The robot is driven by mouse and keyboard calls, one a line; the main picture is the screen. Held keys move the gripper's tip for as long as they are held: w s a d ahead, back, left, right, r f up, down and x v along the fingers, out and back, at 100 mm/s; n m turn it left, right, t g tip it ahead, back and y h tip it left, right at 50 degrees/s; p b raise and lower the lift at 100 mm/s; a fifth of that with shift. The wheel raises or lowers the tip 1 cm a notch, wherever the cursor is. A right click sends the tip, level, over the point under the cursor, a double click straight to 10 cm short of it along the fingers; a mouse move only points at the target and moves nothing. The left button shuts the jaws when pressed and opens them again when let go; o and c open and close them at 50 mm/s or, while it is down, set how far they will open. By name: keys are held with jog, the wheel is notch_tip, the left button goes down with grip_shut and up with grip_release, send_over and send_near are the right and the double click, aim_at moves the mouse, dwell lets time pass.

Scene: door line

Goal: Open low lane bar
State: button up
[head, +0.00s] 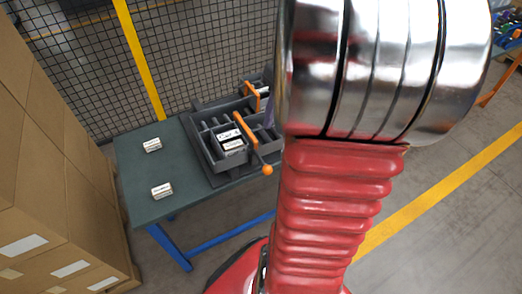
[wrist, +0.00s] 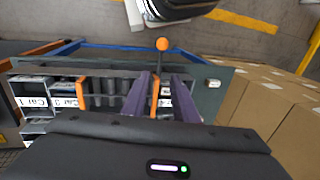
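A dark lane rack (head: 205,150) stands on a green-grey table, and it also shows in the wrist view (wrist: 100,70). An orange bar (head: 246,132) with an orange ball knob (head: 267,170) lies over its near end; the knob is in the wrist view (wrist: 162,44) too. A second orange bar (head: 252,95) is at the far end, seen left in the wrist view (wrist: 82,92). My gripper (wrist: 163,76) has its two purple fingers apart, with the knobbed bar showing between them. Contact cannot be told. My arm hides the rack's right part in the head view.
Two small white boxes (head: 153,145) (head: 162,190) lie on the table (head: 135,170) left of the rack. White labelled boxes (head: 230,138) sit in the lanes. Stacked cartons (head: 50,150) stand close at the left. A mesh fence (head: 190,50) is behind the table.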

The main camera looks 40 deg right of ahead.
aim_at(251, 145)
jog(key=shift+f, duration=0.15)
jog(key=x, duration=1.3)
jog(key=shift+a+f, duration=0.2)
jog(key=shift+f, duration=0.05)
jog(key=shift+w, duration=0.1)
jog(key=shift+c, duration=0.2)
grip_shut()
dwell(0.6)
